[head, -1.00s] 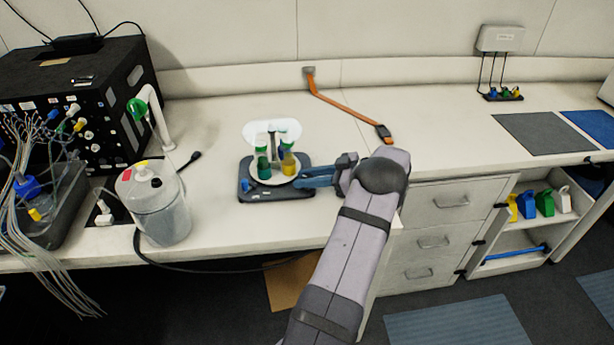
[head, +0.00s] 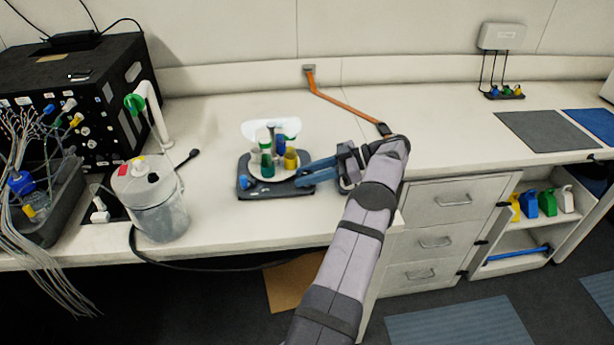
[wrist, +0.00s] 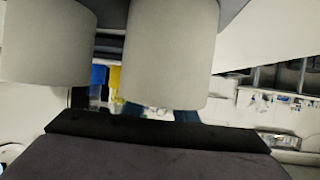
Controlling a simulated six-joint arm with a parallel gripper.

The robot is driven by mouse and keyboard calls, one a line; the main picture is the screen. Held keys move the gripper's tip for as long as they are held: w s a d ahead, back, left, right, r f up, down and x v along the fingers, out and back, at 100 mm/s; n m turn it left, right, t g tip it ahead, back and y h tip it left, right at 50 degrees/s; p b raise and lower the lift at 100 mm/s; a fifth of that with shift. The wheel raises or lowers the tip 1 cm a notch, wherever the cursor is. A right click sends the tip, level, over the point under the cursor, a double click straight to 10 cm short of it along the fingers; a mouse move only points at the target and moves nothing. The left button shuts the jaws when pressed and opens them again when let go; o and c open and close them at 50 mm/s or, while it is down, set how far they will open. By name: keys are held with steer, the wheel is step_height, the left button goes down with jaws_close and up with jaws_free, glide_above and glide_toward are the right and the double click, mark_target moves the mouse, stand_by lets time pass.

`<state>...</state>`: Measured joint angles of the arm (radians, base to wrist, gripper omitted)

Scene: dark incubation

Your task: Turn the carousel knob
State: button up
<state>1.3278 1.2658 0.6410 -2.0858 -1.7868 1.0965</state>
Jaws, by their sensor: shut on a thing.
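A small blue part (head: 244,182) shows at the base's left front. My gripper (head: 299,178) reaches in from the right with its blue fingers at the carousel's right edge. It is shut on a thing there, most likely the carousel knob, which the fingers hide. The wrist view shows no clear view of the grip.
A clear lidded container (head: 160,205) stands left of the carousel, near a black box (head: 80,95) with ports and cables. An orange strap (head: 345,107) lies behind my arm. The counter between the strap and the grey mat (head: 547,132) is clear.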

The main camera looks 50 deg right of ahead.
mark_target(307, 174)
stand_by(0.4)
steer(key=o, duration=1)
steer(key=shift+o, duration=0.2)
steer(key=shift+r, duration=0.1)
step_height(307, 174, up, 10)
steer(key=shift+f+b, duration=0.1)
steer(key=shift+b, duration=0.3)
